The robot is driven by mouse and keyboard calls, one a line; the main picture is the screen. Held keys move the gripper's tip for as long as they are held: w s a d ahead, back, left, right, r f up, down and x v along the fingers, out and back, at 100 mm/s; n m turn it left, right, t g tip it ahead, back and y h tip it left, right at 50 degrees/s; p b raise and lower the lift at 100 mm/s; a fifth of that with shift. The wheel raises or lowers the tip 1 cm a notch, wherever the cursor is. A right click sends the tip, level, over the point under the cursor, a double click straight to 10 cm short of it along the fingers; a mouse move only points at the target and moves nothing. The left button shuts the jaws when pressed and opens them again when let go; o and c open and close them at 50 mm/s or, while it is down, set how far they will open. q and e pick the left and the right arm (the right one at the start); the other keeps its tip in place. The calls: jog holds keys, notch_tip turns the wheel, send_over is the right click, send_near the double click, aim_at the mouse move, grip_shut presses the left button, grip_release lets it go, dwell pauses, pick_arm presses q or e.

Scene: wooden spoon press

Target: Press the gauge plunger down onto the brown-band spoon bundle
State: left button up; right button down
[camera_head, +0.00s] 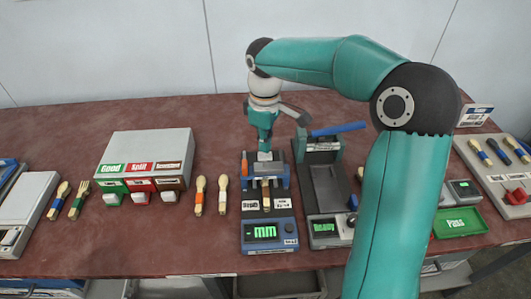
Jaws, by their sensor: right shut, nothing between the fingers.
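The gauge (267,232) is a blue and grey device on the table at the picture's middle, with a green "mm" display. Its plunger (265,157) shows as a pale piece between two blue uprights at the back. A wooden spoon bundle (266,201) lies lengthwise in the gauge, below the plunger; its band colour is too small to tell. My right gripper (264,148) points down over the plunger, shut and empty, its tips at or just above the plunger top; contact cannot be told. My left gripper is not in view.
A second device with a blue lever (338,129) stands close to the gauge's right. Two spoon bundles (200,195) lie left of it, near a grey box (146,153) with coloured labels. A green "Pass" tray (459,223) is at right. My right arm hides part of the table.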

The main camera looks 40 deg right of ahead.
jog(key=shift+f+b, duration=1.05)
jog(key=shift+f, duration=0.35)
jog(key=shift+r, duration=0.15)
dwell(0.5)
notch_tip(320, 180, up, 7)
jog(key=p, duration=0.6)
jog(key=shift+s, duration=0.1)
dwell(0.5)
